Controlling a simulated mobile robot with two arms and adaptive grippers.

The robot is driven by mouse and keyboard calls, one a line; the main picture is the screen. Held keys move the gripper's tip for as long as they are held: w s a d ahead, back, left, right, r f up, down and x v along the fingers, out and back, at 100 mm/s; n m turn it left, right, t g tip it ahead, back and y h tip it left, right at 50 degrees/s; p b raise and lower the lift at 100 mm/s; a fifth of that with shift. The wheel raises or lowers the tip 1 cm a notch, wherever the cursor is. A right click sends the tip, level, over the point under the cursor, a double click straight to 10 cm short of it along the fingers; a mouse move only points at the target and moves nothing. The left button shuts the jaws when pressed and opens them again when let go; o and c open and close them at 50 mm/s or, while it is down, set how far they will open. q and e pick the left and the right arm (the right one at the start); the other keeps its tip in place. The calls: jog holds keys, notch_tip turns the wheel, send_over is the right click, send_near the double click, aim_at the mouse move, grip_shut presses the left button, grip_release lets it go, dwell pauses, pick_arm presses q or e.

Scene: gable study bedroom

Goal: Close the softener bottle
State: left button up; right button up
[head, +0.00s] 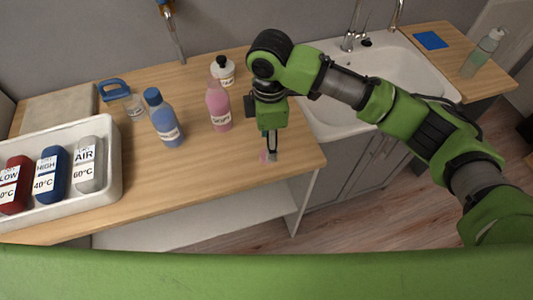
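A pink bottle (219,112) with a white label stands upright on the wooden counter; it looks like the softener bottle, though its label is too small to read surely. Its narrow top is paler pink. My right gripper (269,153) points down over the counter near its front edge, to the right of the pink bottle and apart from it. A small pink piece (264,157), perhaps a cap, shows at its fingertips. I cannot tell whether the fingers are shut on it or only beside it. My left gripper is not in view.
A blue bottle (164,119) stands left of the pink one, and a white jar with a black lid (223,71) behind it. A white tray (116,172) holds labelled containers at left. A sink (390,65) lies right. The front middle counter is clear.

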jog(key=f+p, duration=0.1)
jog(key=f, duration=0.3)
jog(key=shift+w+a+f+p, duration=0.1)
jog(key=shift+a+f+p, duration=0.1)
jog(key=shift+p, duration=0.2)
jog(key=shift+f, duration=0.35)
jog(key=c, duration=0.8)
